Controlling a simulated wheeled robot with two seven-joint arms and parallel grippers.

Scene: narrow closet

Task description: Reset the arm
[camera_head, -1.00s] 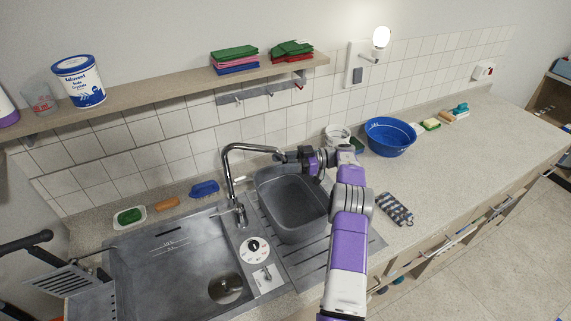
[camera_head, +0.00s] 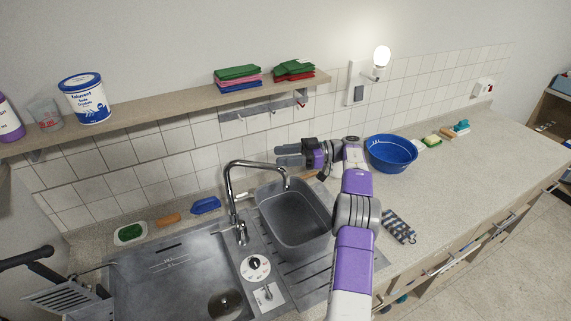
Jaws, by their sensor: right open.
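My right arm reaches in from the bottom over the counter, and its gripper (camera_head: 290,155) points left above the far rim of the grey basin (camera_head: 290,225). The right gripper is open, with dark fingers and nothing between them, near the tiled wall and right of the faucet (camera_head: 232,190). My left gripper is not in view.
A metal sink (camera_head: 180,275) lies at the left. A blue bowl (camera_head: 392,154) stands right of my wrist, and a striped cloth (camera_head: 398,226) lies on the counter. A shelf (camera_head: 160,110) runs above, with a tub (camera_head: 87,98) and folded cloths (camera_head: 238,75). The right counter is mostly clear.

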